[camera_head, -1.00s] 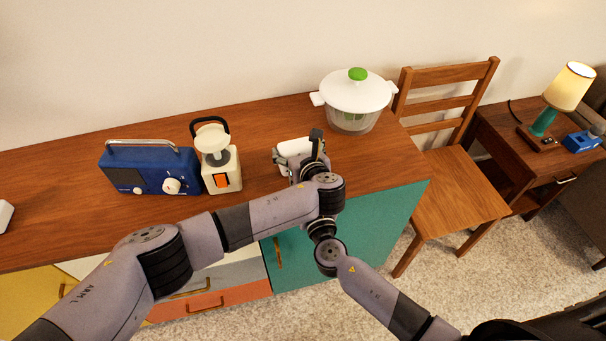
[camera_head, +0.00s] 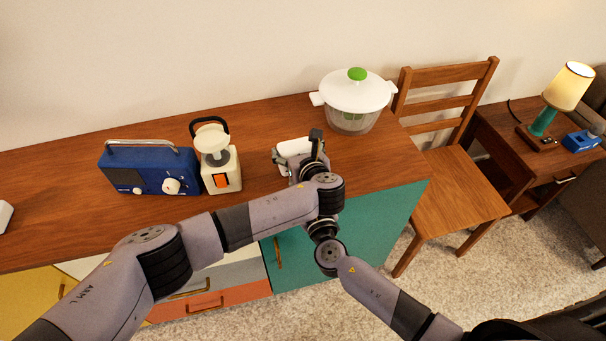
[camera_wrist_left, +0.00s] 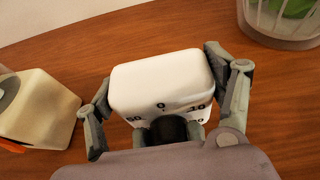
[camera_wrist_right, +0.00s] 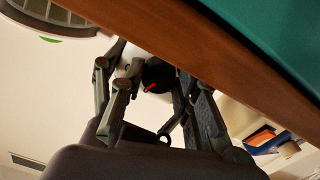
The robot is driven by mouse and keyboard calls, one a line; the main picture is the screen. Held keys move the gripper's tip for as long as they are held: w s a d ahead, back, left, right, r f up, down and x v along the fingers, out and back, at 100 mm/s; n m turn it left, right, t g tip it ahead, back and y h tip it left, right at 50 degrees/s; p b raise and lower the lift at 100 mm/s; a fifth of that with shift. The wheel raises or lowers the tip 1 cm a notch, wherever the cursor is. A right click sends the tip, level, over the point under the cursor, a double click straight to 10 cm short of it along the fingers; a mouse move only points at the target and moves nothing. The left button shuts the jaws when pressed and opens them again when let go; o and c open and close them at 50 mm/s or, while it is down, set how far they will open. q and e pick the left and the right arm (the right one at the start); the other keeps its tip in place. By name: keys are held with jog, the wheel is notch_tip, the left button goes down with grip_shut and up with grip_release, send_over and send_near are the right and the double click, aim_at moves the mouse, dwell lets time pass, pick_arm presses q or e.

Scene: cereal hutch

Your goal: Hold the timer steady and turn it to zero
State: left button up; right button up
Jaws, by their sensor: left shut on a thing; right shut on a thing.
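The white timer (camera_head: 294,147) stands on the wooden cabinet top. My left gripper (camera_wrist_left: 158,72) is shut on the timer body, one finger on each side. In the right wrist view my right gripper (camera_wrist_right: 150,76) is shut on the black dial (camera_wrist_right: 158,72), which carries a red pointer (camera_wrist_right: 151,87). I cannot tell which number the pointer faces. In the head view my left arm hides the dial and right gripper.
A cream appliance with an orange switch (camera_head: 221,181) and a blue radio (camera_head: 150,169) stand left of the timer. A salad spinner (camera_head: 354,98) stands behind it to the right. A wooden chair (camera_head: 452,190) is beside the cabinet. The cabinet's front edge lies close to my right gripper.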

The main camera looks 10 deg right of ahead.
jog(key=shift+n, duration=0.6)
jog(key=o, duration=1.2)
jog(key=shift+s, duration=0.1)
jog(key=s, duration=1.1)
jog(key=shift+s+d+f, duration=0.1)
jog(key=shift+s+d, duration=0.15)
jog(key=shift+s, duration=0.15)
